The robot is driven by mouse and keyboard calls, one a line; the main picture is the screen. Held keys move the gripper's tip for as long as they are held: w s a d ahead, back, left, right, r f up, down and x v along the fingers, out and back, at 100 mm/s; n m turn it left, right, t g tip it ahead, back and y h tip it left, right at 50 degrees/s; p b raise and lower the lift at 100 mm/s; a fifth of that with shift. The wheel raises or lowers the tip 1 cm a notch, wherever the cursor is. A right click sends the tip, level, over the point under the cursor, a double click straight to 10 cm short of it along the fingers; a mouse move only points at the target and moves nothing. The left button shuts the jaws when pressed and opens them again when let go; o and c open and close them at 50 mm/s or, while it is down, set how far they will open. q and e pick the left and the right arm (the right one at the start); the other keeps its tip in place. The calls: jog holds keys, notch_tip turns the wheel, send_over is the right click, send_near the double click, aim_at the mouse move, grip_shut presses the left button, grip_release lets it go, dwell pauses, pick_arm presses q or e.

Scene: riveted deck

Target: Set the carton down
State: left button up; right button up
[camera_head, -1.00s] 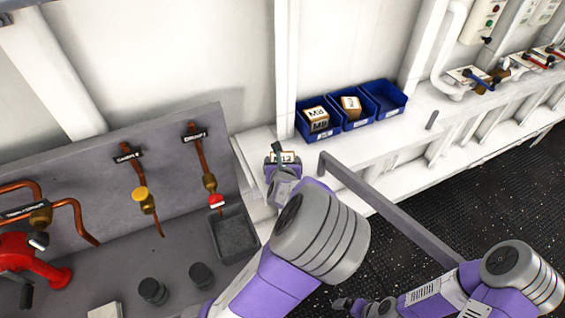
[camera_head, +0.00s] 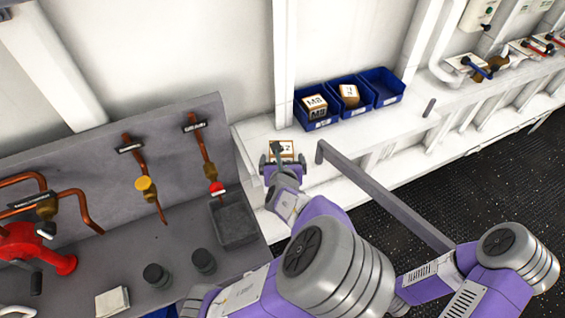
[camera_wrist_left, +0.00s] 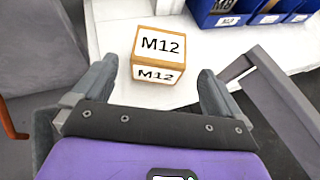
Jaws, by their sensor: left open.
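The carton (camera_wrist_left: 159,53), a small brown box with white M12 labels, stands upright on the white ledge (camera_head: 252,138). In the head view the carton (camera_head: 281,148) is just beyond my left gripper (camera_head: 283,163). In the left wrist view my left gripper (camera_wrist_left: 158,88) is open, with a finger on each side near the carton's front and gaps on both sides. The carton's underside is hidden. My right arm shows at the lower right of the head view, but its gripper is hidden.
Blue bins (camera_head: 317,108) stand on the ledge to the right; two hold cartons, the right one looks empty. A grey rail (camera_head: 385,195) runs close to the right of my left gripper. A grey sink basin (camera_head: 234,222) and copper pipes (camera_head: 148,195) are to the left.

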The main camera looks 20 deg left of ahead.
pick_arm(q)
jog(key=shift+b+v, duration=0.3)
jog(key=shift+v, duration=1.85)
jog(key=shift+a, duration=0.1)
